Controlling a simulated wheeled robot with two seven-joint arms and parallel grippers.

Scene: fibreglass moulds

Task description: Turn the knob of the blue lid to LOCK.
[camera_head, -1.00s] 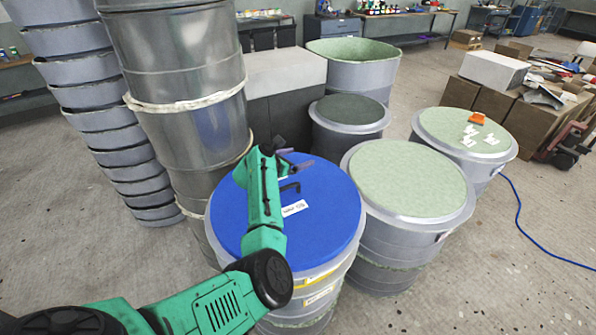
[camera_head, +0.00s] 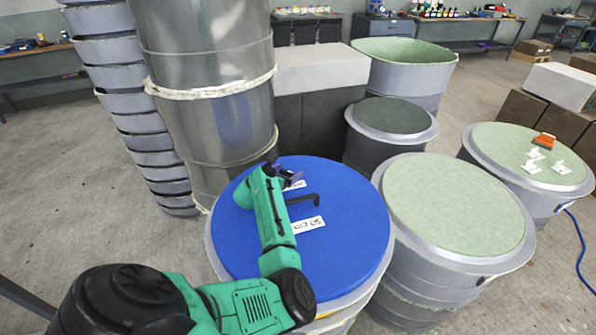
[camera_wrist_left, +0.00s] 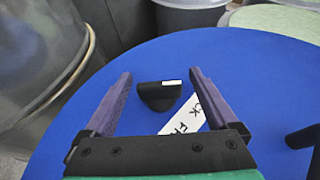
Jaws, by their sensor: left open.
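The blue lid (camera_head: 345,235) lies on a grey round drum in front of me and fills much of the left wrist view (camera_wrist_left: 235,65). Its black knob (camera_wrist_left: 159,96) carries a white mark on top and stands near a white label (camera_wrist_left: 188,115) with partly hidden lettering. My left gripper (camera_wrist_left: 161,74) is open over the lid, its two purple fingers on either side of the knob with gaps showing. In the head view, my left gripper (camera_head: 291,179) is near the lid's far side, and the knob cannot be made out there. My right gripper is out of view.
A black bent handle (camera_head: 305,198) rises from the lid beside the gripper. A tall metal drum stack (camera_head: 205,90) stands close behind left. Green-topped drums (camera_head: 450,205) stand to the right. A grey block (camera_head: 320,70) is behind.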

